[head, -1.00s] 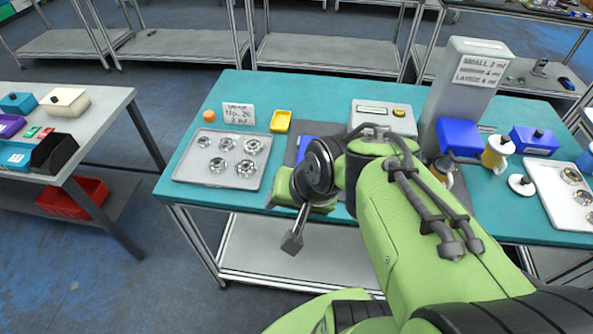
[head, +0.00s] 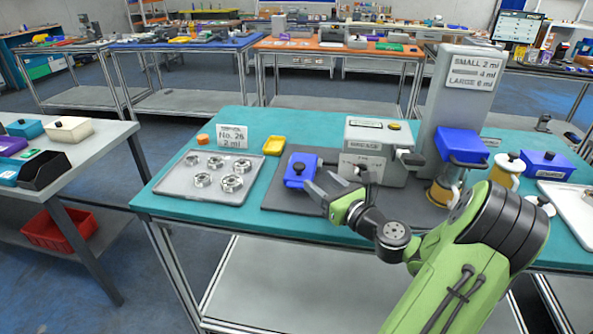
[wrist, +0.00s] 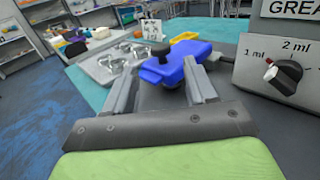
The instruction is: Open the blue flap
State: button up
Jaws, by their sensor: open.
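The blue flap (head: 300,170) with a dark knob lies at the left of the grey machine, on the dark mat of the teal table. It also shows in the wrist view (wrist: 190,58), straight ahead, with its black knob (wrist: 166,55) on the near side. My gripper (head: 336,190) is open and empty, just to the right and in front of the flap. In the wrist view the two fingers (wrist: 160,82) point at the flap and its knob. I cannot tell whether a finger touches it. The flap looks closed in the head view.
The grey machine (head: 372,135) stands right of the flap; its dial (wrist: 283,74) shows in the wrist view. A metal tray (head: 175,188) of round parts lies left, with a sign (head: 233,138) and a yellow dish (head: 273,146) behind. A tall grey dispenser (head: 440,100) stands right.

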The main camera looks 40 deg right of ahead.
aim_at(302, 167)
jog(key=w, duration=0.3)
jog(key=w+d, duration=0.1)
jog(key=w, duration=0.2)
jog(key=w+b, duration=0.1)
jog(key=w, duration=0.3)
jog(key=shift+d, duration=0.15)
grip_shut()
